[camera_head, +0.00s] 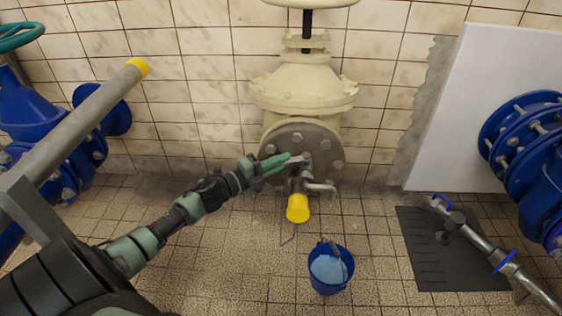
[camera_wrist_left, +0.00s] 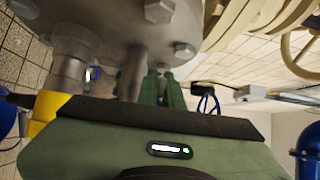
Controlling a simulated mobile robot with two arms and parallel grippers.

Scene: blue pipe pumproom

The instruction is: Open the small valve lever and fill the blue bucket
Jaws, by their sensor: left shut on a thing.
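My left gripper (camera_head: 298,160) reaches in from the left, its green fingers shut on the small valve lever (camera_head: 304,158) in front of the round metal flange (camera_head: 328,135). In the left wrist view the fingers (camera_wrist_left: 163,72) close together below the flange; they largely hide the lever there. The small valve (camera_head: 305,183) carries a metal side piece and ends in a yellow outlet (camera_head: 298,208) pointing down. The blue bucket (camera_head: 345,283) stands upright on the floor, below and slightly right of the outlet. Its inside looks light blue; I cannot tell the liquid level. My right gripper is not in view.
A large cream valve (camera_head: 303,85) rises behind the flange against the tiled wall. Blue pipes stand at the left and right (camera_head: 535,120). A metal pipe (camera_head: 480,240) crosses a dark floor plate (camera_head: 450,270) at right. Tiled floor around the bucket is clear.

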